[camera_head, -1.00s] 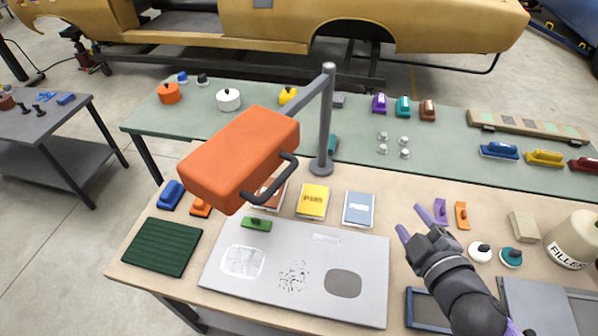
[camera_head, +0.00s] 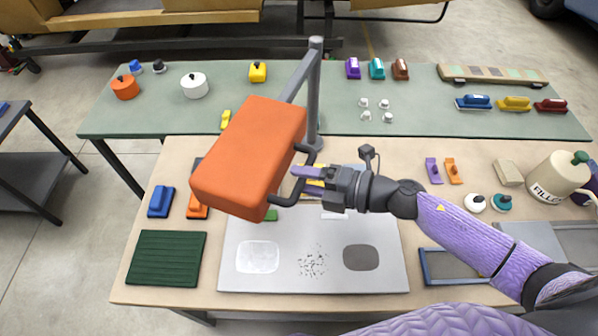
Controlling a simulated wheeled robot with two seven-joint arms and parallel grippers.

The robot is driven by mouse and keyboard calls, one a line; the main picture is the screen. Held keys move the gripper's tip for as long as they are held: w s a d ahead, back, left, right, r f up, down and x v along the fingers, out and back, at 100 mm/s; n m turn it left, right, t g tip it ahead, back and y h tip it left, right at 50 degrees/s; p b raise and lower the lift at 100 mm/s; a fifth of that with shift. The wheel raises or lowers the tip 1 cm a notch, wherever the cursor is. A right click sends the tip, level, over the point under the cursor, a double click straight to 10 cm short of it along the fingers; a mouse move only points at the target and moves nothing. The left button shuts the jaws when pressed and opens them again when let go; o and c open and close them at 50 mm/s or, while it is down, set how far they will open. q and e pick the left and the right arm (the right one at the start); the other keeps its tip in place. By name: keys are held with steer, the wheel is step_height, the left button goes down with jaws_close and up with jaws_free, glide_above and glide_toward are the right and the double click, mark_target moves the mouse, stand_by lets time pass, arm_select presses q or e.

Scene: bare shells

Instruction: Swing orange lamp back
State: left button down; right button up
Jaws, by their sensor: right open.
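The orange lamp (camera_head: 250,150) is a box-shaped head on a grey post (camera_head: 314,95) with an arm. It hangs over the left-middle of the front table. A dark bar handle (camera_head: 292,206) sticks out from its right side. My right gripper (camera_head: 299,180) is at the handle, its purple fingers pointing left and apart. It looks open, with the handle close to the fingertips; whether the handle lies between them is hard to tell. My left gripper is not in view.
A grey panel (camera_head: 388,271) with patches lies on the front table (camera_head: 150,285) below the lamp. A green ribbed mat (camera_head: 165,258) and sanding blocks are at left. A filler tub (camera_head: 556,180) stands at right. The green rear table (camera_head: 430,110) holds several small tools.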

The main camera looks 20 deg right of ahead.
steer(key=shift+w+a+f, duration=0.1)
steer(key=shift+w+a, duration=0.15)
steer(key=shift+a, duration=0.1)
jaws_close()
stand_by(1.2)
